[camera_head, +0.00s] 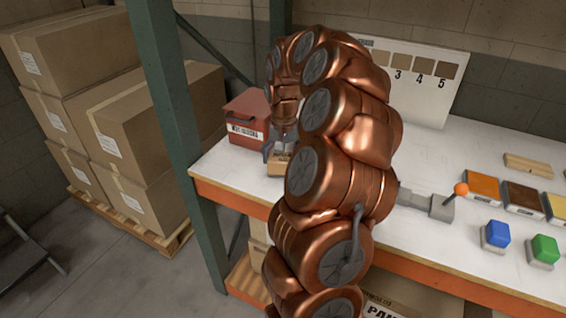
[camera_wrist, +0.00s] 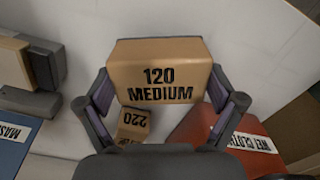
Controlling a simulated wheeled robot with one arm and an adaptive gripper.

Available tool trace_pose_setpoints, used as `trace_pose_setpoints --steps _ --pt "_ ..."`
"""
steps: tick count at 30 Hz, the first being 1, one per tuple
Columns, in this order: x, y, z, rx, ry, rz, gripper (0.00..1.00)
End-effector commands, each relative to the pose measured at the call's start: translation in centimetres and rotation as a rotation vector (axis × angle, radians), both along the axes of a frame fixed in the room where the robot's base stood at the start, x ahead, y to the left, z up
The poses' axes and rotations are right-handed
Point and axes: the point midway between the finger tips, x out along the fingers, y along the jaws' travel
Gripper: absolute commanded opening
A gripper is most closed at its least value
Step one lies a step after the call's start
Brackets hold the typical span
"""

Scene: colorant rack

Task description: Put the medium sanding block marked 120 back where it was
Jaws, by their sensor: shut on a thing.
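The tan sanding block marked 120 MEDIUM (camera_wrist: 160,70) is between the fingers of my gripper (camera_wrist: 163,100) in the wrist view, with its lettered face toward the camera. My gripper is shut on it. A smaller tan block marked 220 (camera_wrist: 133,124) shows below it in that view. In the head view my gripper (camera_head: 279,148) is over the left part of the white worktop, beside the red box. A tan lettered block (camera_head: 283,162) shows at the fingers there. The height of the held block above the worktop is hard to tell.
A blue box (camera_wrist: 12,140) and a tan-and-grey object (camera_wrist: 42,65) lie at the left there. A numbered board (camera_head: 425,80) stands behind. A green post (camera_head: 172,120) rises left.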

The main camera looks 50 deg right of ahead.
Motion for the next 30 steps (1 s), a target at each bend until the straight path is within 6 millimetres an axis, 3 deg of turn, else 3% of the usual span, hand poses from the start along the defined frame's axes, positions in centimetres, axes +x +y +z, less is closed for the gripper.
trace_pose_setpoints --steps 5,17,18,19,30 --pt "-0.1 0.1 -1.8 0.002 0.003 0.000 0.60" --pt "0.0 0.0 -2.4 0.000 0.000 0.000 0.60" --pt "0.0 0.0 -2.3 0.000 0.000 0.000 0.96" --pt "0.0 0.0 -2.2 0.000 0.000 0.000 0.99" --pt "0.0 0.0 -2.1 0.000 0.000 0.000 1.00"
